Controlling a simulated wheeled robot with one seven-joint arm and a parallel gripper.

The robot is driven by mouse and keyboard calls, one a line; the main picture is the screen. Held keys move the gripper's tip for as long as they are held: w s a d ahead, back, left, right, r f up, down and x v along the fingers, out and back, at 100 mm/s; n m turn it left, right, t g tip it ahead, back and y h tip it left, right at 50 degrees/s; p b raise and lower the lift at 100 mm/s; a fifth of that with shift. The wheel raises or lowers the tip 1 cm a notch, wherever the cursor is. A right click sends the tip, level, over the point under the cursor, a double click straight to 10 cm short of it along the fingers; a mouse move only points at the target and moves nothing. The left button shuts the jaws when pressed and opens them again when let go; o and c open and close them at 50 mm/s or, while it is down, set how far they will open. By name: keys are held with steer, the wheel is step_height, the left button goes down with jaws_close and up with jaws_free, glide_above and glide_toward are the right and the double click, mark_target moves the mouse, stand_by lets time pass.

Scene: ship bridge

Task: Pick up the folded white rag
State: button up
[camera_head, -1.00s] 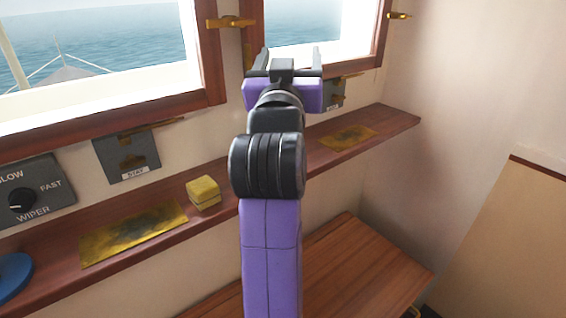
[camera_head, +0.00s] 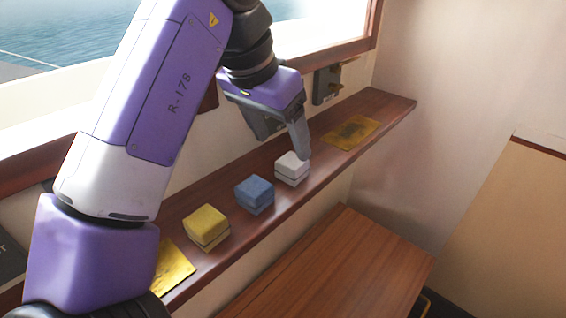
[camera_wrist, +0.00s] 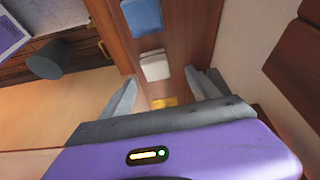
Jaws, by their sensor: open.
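The folded white rag (camera_head: 291,167) lies as a small stacked block on the wooden ledge, to the right of a folded blue rag (camera_head: 254,193). My gripper (camera_head: 288,143) is above and just behind the white rag, with one finger close to its far right side. In the wrist view, the white rag (camera_wrist: 155,67) shows ahead, between the lines of the two spread fingers (camera_wrist: 163,88). The jaws are open and empty. I cannot tell whether a finger touches the rag.
A folded yellow rag (camera_head: 206,225) sits farther left on the ledge (camera_head: 385,108). A brass plate (camera_head: 350,132) lies flat to the right of the white rag. The window wall runs close behind the ledge. A wooden tabletop (camera_head: 335,265) is below in front.

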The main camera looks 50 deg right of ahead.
mark_target(292, 160)
steer(key=x, duration=0.2)
steer(key=b+x, duration=0.1)
steer(key=x, duration=0.4)
steer(key=shift+s+b, duration=0.3)
steer(key=shift+s, duration=0.05)
steer(key=c, duration=1.4)
steer(key=shift+c, duration=0.2)
steer(key=shift+r, duration=0.1)
step_height(292, 160, up, 10)
steer(key=shift+f+p, duration=0.1)
steer(key=shift+p, duration=1.15)
